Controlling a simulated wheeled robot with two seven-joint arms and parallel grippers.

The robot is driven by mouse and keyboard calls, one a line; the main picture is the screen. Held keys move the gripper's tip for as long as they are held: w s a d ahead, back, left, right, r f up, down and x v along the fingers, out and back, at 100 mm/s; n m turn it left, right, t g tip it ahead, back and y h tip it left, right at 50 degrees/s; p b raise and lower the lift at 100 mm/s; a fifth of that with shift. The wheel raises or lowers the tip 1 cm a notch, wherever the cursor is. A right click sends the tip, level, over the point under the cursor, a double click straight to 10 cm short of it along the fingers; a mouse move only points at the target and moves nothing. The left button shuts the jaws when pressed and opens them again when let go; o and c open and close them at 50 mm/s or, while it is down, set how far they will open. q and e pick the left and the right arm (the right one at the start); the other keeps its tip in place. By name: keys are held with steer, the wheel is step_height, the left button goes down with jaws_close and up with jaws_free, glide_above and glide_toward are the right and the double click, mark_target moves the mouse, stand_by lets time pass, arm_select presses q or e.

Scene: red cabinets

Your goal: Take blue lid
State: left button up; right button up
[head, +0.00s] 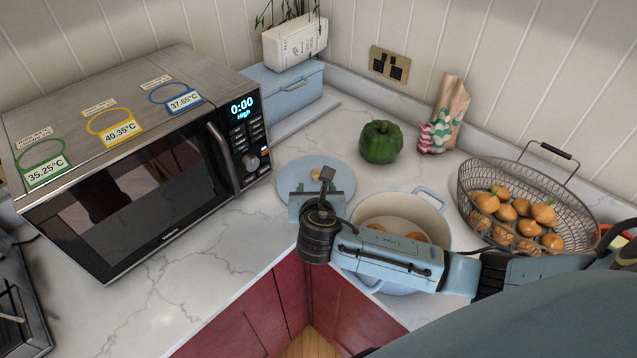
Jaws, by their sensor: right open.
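The blue lid (294,181) is a flat, pale blue disc with a small golden knob (317,175). It lies on the counter between the microwave and the pot, partly hidden by my right gripper. My right gripper (322,180) is open, its fingers over the lid near the knob. I cannot tell whether the fingers touch the knob. My right arm comes in from the right and passes over the blue pot (435,214), which stands uncovered with orange-brown food inside. My left gripper is not in view.
A microwave (150,150) stands at the left. A green pepper (381,142), a patterned paper bag (446,115) and a wire basket (480,190) of onion-like vegetables stand behind and right of the pot. A blue box (290,90) is at the back.

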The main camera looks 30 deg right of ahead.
mark_target(316, 176)
steer(key=b+x, duration=0.1)
steer(key=x, duration=0.8)
steer(key=shift+w+d+f, duration=0.1)
steer(key=shift+d+f, duration=0.05)
steer(key=shift+f, duration=0.1)
steer(key=shift+r, duration=0.1)
jaws_close()
